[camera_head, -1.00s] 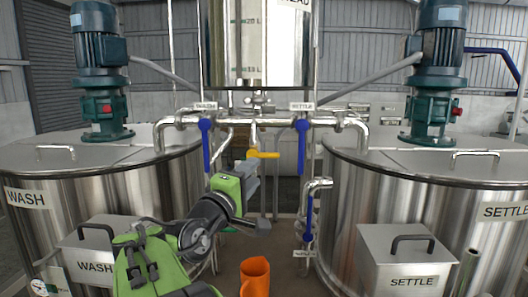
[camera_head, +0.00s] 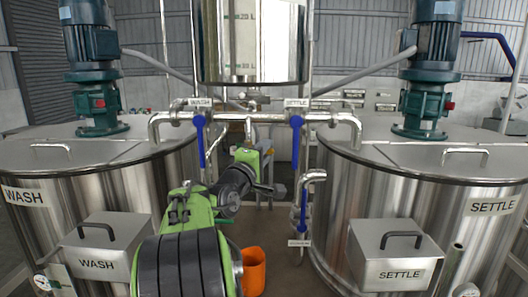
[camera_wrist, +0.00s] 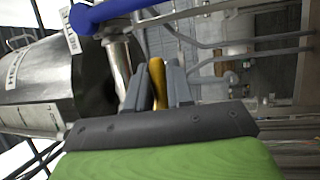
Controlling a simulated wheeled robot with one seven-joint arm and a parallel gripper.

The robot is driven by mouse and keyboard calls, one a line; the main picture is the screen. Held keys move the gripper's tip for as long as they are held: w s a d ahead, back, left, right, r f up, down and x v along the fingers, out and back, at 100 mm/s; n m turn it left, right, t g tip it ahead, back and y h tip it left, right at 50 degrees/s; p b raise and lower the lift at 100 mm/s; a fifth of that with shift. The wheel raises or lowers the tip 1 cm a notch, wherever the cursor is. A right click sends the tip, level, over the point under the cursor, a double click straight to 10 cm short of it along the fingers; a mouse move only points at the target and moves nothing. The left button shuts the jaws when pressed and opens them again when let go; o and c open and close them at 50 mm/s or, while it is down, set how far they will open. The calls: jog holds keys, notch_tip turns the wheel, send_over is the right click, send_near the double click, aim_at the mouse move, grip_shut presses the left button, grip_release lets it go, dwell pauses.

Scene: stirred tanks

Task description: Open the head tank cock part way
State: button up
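The head tank (camera_head: 250,45) stands at the top middle in the head view, with a level scale on its wall. The cock's yellow handle (camera_wrist: 157,80) shows in the wrist view between the two fingers of my gripper (camera_wrist: 160,88). The fingers lie close along both sides of it and it fills the gap between them. In the head view my gripper (camera_head: 248,156) is below the pipe under the tank and hides most of the handle. How far the cock is turned cannot be told.
Blue-handled valves hang at the WASH branch (camera_head: 200,140) and the SETTLE branch (camera_head: 296,140), on either side of my gripper. Another blue handle (camera_head: 304,212) is lower right. The WASH tank (camera_head: 110,190) and SETTLE tank (camera_head: 340,195) flank the gap.

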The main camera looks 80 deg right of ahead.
grip_shut()
jog(key=shift+w+f+m+g+y+b, duration=0.1)
jog(key=shift+f+m+g+y+b, duration=0.3)
jog(key=shift+m, duration=0.7)
jog(key=m, duration=0.1)
jog(key=f+m+y, duration=0.1)
jog(key=shift+w+m+b, duration=0.1)
jog(key=shift+m+b, duration=0.2)
jog(key=o, duration=0.7)
grip_release()
jog(key=shift+a, duration=0.1)
jog(key=b+v, duration=0.3)
jog(key=v, duration=1.2)
jog(key=shift+a+r, duration=0.15)
jog(key=shift+a, duration=0.2)
